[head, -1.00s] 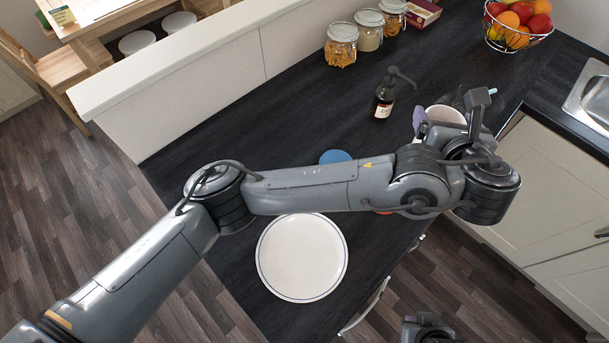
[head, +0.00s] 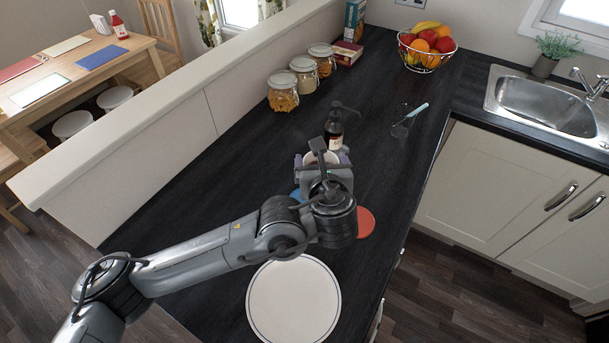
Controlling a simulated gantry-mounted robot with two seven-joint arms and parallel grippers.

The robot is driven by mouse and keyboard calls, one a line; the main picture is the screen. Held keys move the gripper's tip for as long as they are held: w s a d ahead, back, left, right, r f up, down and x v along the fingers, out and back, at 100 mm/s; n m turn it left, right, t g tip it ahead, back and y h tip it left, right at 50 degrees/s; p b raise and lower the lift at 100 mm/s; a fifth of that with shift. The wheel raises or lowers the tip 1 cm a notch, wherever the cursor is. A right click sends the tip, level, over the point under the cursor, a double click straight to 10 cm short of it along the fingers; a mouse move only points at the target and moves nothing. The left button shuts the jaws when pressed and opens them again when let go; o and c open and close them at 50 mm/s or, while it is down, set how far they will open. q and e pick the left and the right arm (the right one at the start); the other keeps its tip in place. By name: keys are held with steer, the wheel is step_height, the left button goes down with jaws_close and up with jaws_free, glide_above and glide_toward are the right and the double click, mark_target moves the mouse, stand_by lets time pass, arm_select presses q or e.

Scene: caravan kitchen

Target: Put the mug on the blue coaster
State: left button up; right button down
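The white mug (head: 318,158) is in the head view, near the middle of the dark counter. My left gripper (head: 324,164) is around it, with purple-grey finger pads on either side, and is shut on it. Its base is hidden by the gripper, so I cannot tell whether it touches the counter. The blue coaster (head: 297,194) lies just below and left of the mug in the picture. Only its left edge shows; my gripper and wrist cover the remainder. My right gripper is not in view.
A red-orange coaster (head: 367,223) lies right of my wrist, and a white plate (head: 293,303) lies below it. A clear glass with a brush (head: 403,122) is farther right. Jars (head: 283,92) line the half-wall.

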arm_select(q)
steer(key=a+f, duration=0.2)
steer(key=a, duration=0.1)
steer(key=shift+w+a+f, duration=0.1)
steer(key=shift+w+a, duration=0.15)
steer(key=shift+w, duration=0.15)
steer(key=shift+f+p, duration=0.35)
steer(key=shift+f, duration=1.5)
steer(key=shift+f, duration=0.15)
steer(key=shift+f, duration=0.15)
steer(key=o, duration=1.6)
steer(key=shift+o, duration=0.2)
